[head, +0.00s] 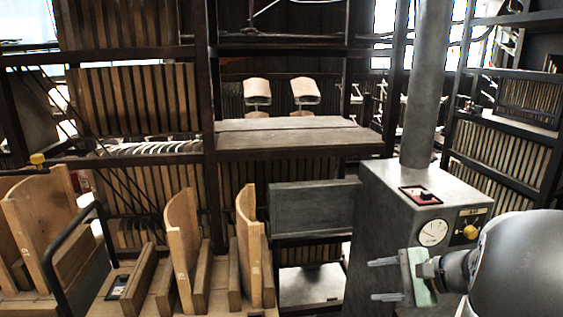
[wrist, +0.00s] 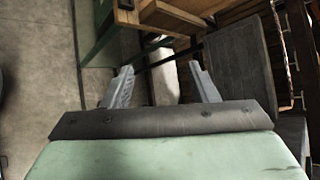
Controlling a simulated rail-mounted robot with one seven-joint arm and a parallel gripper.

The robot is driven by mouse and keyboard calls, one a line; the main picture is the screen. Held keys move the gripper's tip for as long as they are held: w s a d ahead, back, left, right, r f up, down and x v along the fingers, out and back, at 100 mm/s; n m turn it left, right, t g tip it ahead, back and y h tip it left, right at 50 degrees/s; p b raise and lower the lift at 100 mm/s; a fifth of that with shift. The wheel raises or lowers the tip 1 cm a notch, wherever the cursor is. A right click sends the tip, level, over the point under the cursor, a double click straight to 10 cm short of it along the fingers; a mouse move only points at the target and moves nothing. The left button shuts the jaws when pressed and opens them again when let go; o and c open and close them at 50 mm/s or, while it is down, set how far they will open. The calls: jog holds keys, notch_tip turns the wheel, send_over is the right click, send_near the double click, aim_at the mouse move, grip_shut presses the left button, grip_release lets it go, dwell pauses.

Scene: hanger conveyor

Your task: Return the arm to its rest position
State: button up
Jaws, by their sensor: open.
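My gripper (head: 384,280) is at the lower right of the head view, in front of the grey machine cabinet (head: 385,225). Its two grey fingers point left and stand apart, with nothing between them. In the wrist view my gripper (wrist: 162,85) also shows open and empty, its fingers spread over a view of the floor and the underside of wooden furniture. My arm's rounded grey link fills the lower right corner of the head view.
The cabinet carries a round gauge (head: 433,232), a yellow knob (head: 470,232) and a thick vertical pipe (head: 424,90). Wooden racks with upright curved boards (head: 183,245) stand at the lower left. A wooden table (head: 300,138) is behind. Bare floor (wrist: 35,90) shows in the wrist view.

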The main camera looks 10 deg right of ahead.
jog(key=s+a+r+n+g+p, duration=0.1)
jog(key=s+a+n+g+p, duration=0.15)
jog(key=a, duration=0.45)
jog(key=s+a+r+n+g+p, duration=0.1)
jog(key=s+a+n+g, duration=0.15)
jog(key=a, duration=0.35)
jog(key=s+a+r+n+g+h+p, duration=0.1)
jog(key=s+a+n+g+h+p, duration=0.2)
jog(key=s+n, duration=0.7)
jog(key=a+n+h+p, duration=0.2)
jog(key=a+h, duration=0.2)
jog(key=shift+r+p, duration=0.25)
jog(key=shift+p, duration=0.1)
jog(key=shift+a, duration=0.1)
